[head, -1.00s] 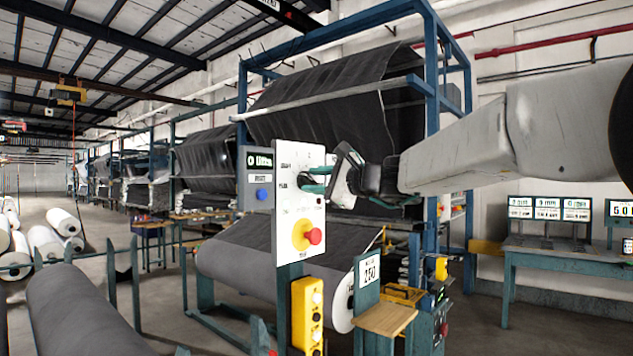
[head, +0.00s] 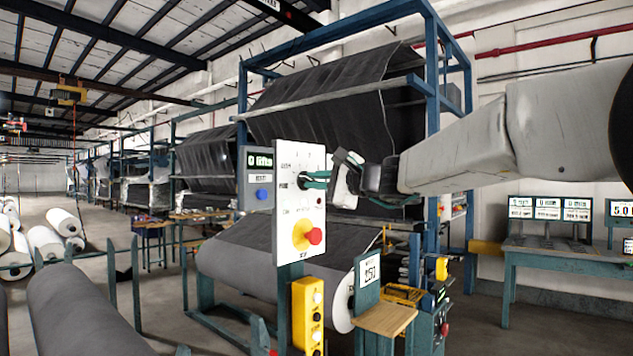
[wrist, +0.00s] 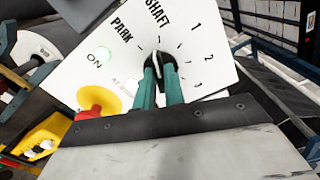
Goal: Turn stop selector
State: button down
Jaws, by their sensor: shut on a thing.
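The stop selector is a small dark knob (wrist: 160,64) on a white panel (head: 287,160), with marks PARK, SHAFT, 1, 2 and more around it in the wrist view. My gripper (head: 309,181) comes from the right and its teal fingers are shut on the knob. In the wrist view my gripper (wrist: 160,72) has one finger on each side of the knob. The knob's pale line points up, near the SHAFT mark; its exact setting is hard to tell. The fingers hide part of the panel lettering below.
A red stop button on a yellow plate (head: 302,235) sits below the knob. A counter box (head: 257,178) with a blue button adjoins the panel's left. A grey roll (head: 262,275) lies behind.

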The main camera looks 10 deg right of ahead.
jog(key=n, duration=0.5)
jog(key=shift+f+n, duration=0.15)
jog(key=shift+n, duration=0.25)
dwell(0.4)
jog(key=c, duration=1.5)
grip_release()
jog(key=v, duration=0.7)
jog(key=shift+s+d, duration=0.25)
jog(key=shift+s, duration=0.05)
